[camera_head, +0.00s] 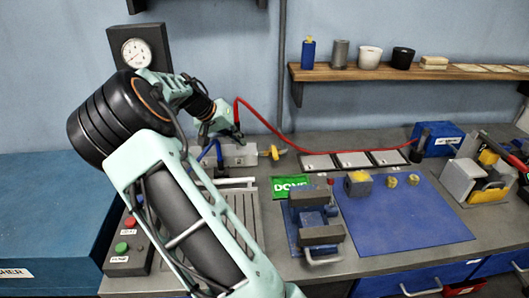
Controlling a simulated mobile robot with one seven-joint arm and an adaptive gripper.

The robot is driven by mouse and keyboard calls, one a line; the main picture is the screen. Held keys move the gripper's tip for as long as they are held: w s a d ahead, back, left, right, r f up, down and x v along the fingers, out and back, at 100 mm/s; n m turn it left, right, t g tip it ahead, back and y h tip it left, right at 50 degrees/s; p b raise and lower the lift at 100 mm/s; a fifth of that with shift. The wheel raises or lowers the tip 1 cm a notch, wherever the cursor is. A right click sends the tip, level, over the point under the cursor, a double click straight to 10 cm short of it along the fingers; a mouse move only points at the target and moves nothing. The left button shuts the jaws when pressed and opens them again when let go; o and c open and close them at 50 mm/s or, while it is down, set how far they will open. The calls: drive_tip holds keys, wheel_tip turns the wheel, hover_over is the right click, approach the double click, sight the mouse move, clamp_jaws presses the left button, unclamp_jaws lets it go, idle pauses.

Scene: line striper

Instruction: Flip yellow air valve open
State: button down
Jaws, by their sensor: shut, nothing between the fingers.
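The yellow air valve handle (273,152) is small and sits at the right end of a grey metal block (240,156) at the back of the bench. My arm reaches in from the lower front, and my gripper (238,138) is just above and behind the block, to the left of the yellow handle. The gripper is shut and empty. It looks apart from the handle, though the exact gap is hard to tell at this size. The arm hides part of the bench left of the block.
A red hose (285,138) runs behind the valve to the right. A gauge (138,53) is at upper left; a control box (130,250) is at lower left. A blue mat (405,222) lies right.

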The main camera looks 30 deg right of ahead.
sight(274, 150)
drive_tip(key=p+x, duration=0.1)
drive_tip(key=x, duration=0.8)
drive_tip(key=shift+d+f+p, duration=0.3)
drive_tip(key=shift+p, duration=0.1)
drive_tip(key=shift+s+d+f+p, duration=0.1)
drive_tip(key=shift+s+d+p, duration=0.25)
drive_tip(key=shift+d, duration=0.55)
drive_tip(key=shift+s+d+p, duration=0.2)
drive_tip(key=shift+s+d, duration=0.25)
drive_tip(key=shift+d, duration=0.45)
